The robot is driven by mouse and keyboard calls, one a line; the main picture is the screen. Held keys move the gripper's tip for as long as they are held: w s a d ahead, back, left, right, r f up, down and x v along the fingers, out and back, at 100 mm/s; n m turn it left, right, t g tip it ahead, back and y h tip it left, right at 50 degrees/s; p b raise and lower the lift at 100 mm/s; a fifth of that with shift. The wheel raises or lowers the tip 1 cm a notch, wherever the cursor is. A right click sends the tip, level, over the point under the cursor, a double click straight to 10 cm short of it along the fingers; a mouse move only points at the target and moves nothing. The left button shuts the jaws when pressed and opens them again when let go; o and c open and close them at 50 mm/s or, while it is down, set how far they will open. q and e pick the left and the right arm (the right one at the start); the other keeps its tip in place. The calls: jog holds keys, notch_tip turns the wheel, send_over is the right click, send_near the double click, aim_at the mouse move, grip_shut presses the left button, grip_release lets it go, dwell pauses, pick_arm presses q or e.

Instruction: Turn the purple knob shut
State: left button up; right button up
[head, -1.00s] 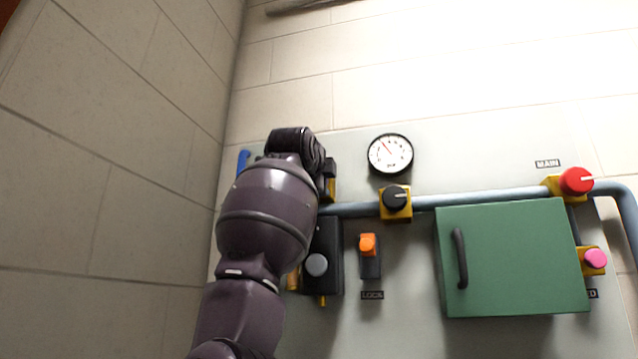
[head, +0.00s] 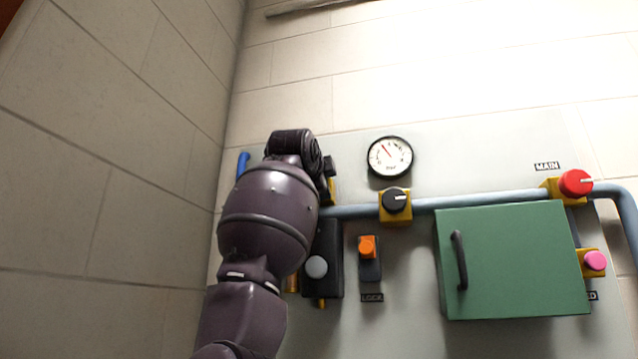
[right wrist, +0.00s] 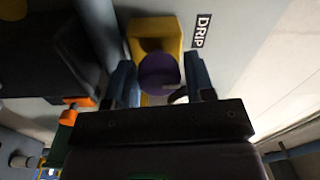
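The purple knob (right wrist: 158,73) sits on a yellow block (right wrist: 155,35) beside a label reading DRIP (right wrist: 202,30) in the right wrist view. My right gripper (right wrist: 161,80) is open, with one finger on each side of the knob. Gaps show between the fingers and the knob, so it does not look gripped. My left gripper is not in view.
A black knob (head: 396,200), a gauge (head: 390,156), an orange switch (head: 367,246) and a dark box (head: 329,258) are close to the right of my arm. Further right are a green door (head: 512,262), red knob (head: 575,183) and pink knob (head: 595,260). A tiled wall (head: 130,130) stands left.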

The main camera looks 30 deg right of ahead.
jog(key=shift+o, duration=1.1)
jog(key=b+v, duration=0.2)
jog(key=v, duration=0.8)
jog(key=shift+s+a, duration=0.2)
jog(key=shift+a, duration=0.15)
